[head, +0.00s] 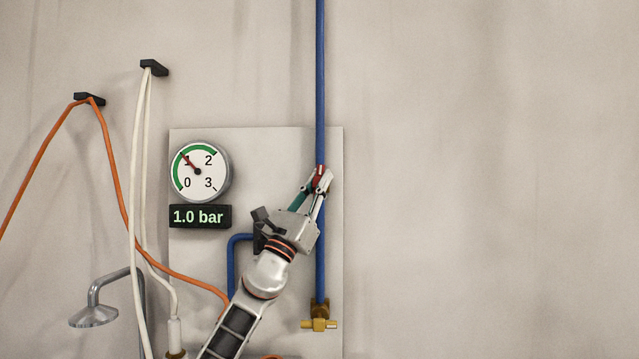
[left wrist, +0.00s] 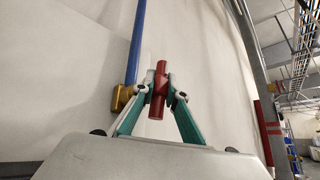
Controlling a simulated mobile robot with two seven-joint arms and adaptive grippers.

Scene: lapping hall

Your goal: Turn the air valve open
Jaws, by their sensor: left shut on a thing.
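My left gripper (head: 319,181) is shut on a red handle (head: 320,171), in front of the blue pipe (head: 320,80) on the wall panel. In the left wrist view the red handle (left wrist: 158,95) stands between the closed fingertips of my gripper (left wrist: 160,94). A brass fitting (left wrist: 122,97) sits on the blue pipe (left wrist: 136,45) to the left of the fingers. The valve body behind the gripper is mostly hidden in the head view. The round gauge (head: 198,171) has its red needle near 1, and the display (head: 200,216) reads 1.0 bar. My right gripper is not in view.
A brass tap (head: 320,315) is at the lower end of the pipe. An orange hose (head: 112,165) and a white hose (head: 137,170) hang from black hooks at the left. A metal spout (head: 94,315) is lower left. The wall at right is clear.

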